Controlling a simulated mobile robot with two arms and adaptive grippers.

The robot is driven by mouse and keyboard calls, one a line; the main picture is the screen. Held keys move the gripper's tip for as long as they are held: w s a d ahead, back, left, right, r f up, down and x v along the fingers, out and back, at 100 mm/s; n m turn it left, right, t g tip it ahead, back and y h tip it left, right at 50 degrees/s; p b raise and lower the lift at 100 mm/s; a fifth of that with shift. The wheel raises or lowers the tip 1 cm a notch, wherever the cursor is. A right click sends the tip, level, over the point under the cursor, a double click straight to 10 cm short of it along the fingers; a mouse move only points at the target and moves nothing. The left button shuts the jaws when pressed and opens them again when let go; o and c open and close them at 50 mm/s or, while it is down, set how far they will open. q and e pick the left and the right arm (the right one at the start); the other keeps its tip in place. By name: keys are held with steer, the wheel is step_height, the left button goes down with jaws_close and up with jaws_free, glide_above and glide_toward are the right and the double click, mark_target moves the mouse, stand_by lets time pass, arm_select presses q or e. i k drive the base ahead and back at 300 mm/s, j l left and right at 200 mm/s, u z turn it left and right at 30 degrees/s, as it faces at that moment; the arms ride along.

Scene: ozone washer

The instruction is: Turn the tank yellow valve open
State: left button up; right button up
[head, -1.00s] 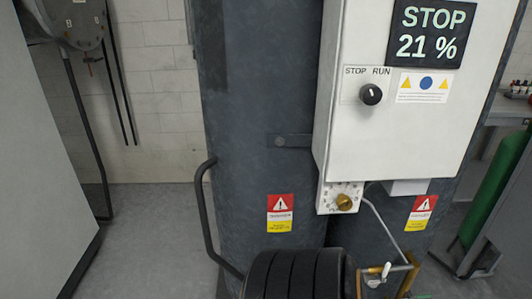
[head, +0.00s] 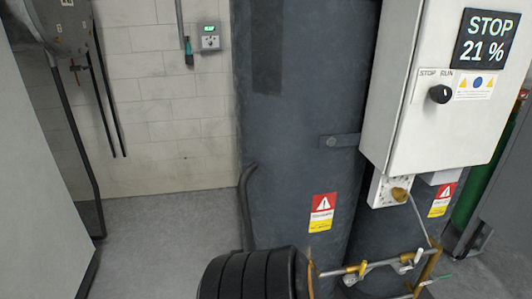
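A grey tank-like vessel (head: 45,22) is at the upper left, cut off by the picture edge. Another yellow part (head: 357,270) is on the metal pipework at the bottom, right of a black ribbed cylinder (head: 255,275). I cannot tell for certain which of these is the tank yellow valve, or whether either is open. Neither of my grippers is in view.
A dark grey column (head: 290,110) stands in the middle, with a white control cabinet (head: 415,110) reading STOP 21 %. A brass knob (head: 400,194) is below it. A grey panel (head: 40,200) borders the left. Bare floor (head: 165,230) lies between.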

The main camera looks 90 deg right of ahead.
mark_target(358, 275)
steer(key=i+z, duration=0.2)
steer(key=z, duration=0.3)
steer(key=i+z, duration=0.25)
steer(key=z, duration=0.2)
steer(key=i+j+z, duration=0.2)
steer(key=z, duration=0.3)
